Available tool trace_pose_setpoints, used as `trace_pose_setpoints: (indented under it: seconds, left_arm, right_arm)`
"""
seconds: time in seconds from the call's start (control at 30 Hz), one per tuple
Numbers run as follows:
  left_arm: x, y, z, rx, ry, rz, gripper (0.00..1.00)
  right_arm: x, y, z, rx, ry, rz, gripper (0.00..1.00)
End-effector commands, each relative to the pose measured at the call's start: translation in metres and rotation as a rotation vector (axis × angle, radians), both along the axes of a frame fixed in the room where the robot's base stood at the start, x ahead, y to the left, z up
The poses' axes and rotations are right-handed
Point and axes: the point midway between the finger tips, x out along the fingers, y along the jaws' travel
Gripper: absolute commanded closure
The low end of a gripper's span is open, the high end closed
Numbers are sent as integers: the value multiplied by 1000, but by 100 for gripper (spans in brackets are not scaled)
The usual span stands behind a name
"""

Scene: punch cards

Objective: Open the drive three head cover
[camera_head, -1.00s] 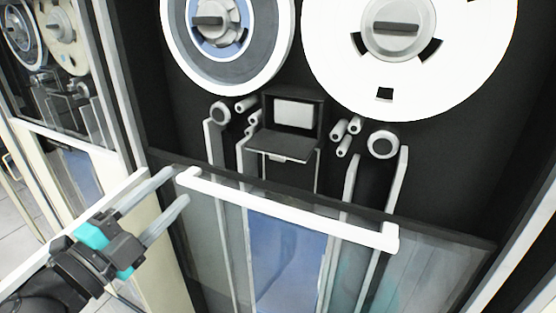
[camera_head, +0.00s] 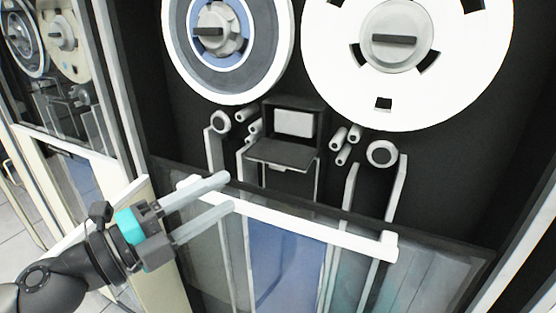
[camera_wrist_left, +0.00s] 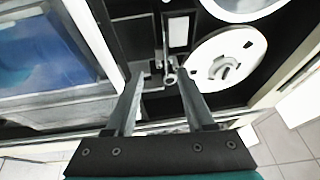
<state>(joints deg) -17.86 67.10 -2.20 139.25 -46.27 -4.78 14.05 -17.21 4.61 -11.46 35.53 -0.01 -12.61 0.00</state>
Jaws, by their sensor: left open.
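The drive's head unit (camera_head: 292,122) is a dark box with a pale panel, below and between the two reels. A dark flap (camera_head: 282,153) sticks out from its lower edge like a shelf. In the wrist view a pale panel (camera_wrist_left: 178,32), apparently the head's, lies beyond the fingers. My left gripper (camera_head: 228,193) is open and empty, its fingers pointing right, left of and below the flap. Its fingers also show in the wrist view (camera_wrist_left: 157,76), apart with nothing between them. My right gripper is in neither view.
A white bar (camera_head: 310,221) crosses the front of the glass window below the head, close to my left fingers. A blue-hubbed reel (camera_head: 262,50) and a large white reel (camera_head: 335,70) sit above. Another drive (camera_head: 60,100) stands at the left.

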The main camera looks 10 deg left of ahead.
Motion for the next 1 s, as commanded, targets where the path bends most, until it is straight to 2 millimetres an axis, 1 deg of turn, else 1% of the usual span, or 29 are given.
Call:
trace_pose_setpoints:
  seconds: [0.03, 0.4, 0.57, 0.77, 1.0]
  left_arm:
    - [3, -1, 3, -1, -3, 1, 46]
    - [16, -14, 5, 2, -3, -1, 46]
    - [25, -20, 7, -4, -2, 3, 46]
    - [36, -31, 8, 0, -3, -1, 46]
    - [54, -46, 11, -2, -4, 0, 46]
  right_arm:
    - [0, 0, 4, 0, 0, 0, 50]
    - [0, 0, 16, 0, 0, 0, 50]
    - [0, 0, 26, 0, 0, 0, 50]
    - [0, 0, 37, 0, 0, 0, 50]
    - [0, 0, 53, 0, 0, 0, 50]
